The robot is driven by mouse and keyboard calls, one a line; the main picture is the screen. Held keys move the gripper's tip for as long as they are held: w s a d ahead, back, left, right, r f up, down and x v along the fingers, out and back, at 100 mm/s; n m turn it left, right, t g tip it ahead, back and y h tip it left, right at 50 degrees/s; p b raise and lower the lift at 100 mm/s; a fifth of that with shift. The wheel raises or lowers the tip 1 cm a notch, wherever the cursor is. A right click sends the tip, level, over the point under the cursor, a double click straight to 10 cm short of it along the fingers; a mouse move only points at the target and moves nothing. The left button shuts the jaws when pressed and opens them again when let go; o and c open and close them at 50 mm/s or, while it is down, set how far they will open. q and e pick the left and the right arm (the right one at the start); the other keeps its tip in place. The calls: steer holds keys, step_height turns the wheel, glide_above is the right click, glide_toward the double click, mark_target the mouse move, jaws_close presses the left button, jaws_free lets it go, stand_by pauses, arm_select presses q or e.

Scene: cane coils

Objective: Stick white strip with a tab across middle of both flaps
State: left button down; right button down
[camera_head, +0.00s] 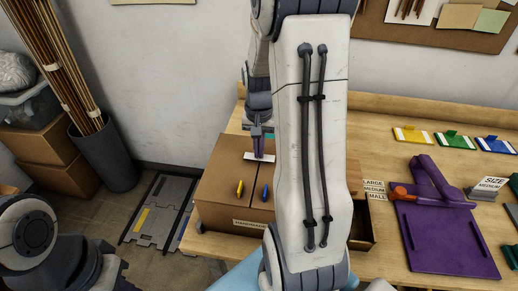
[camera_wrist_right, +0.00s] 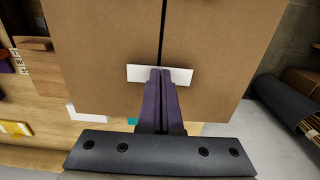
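The brown cardboard box (camera_head: 215,185) stands at the left end of the wooden table, its two top flaps closed, with a dark seam (camera_wrist_right: 163,30) between them. The white strip (camera_head: 253,156) lies across this seam, sticking out on both sides of my fingers; it also shows in the right wrist view (camera_wrist_right: 140,73). My right gripper (camera_head: 262,152) points down with its purple fingers (camera_wrist_right: 160,75) together at the strip's middle, hiding the tab. I cannot tell if the strip touches the flaps. My left arm is at the lower left; its gripper is mostly cut off.
A yellow piece (camera_head: 240,188) and a blue piece (camera_head: 265,192) are on the box. A purple board (camera_head: 445,240) with a purple jointed device (camera_head: 437,180) lies at the right. Yellow, green and blue tabbed strips (camera_head: 455,140) lie behind it. A bin of canes (camera_head: 108,160) stands left.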

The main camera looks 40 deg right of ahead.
steer(key=shift+f+b, duration=0.45)
steer(key=shift+f, duration=0.2)
stand_by(0.6)
stand_by(0.5)
steer(key=c, duration=1)
jaws_free()
step_height(320, 180, up, 7)
steer(key=p, duration=0.6)
steer(key=shift+r+p, duration=0.1)
steer(key=shift+p, duration=0.25)
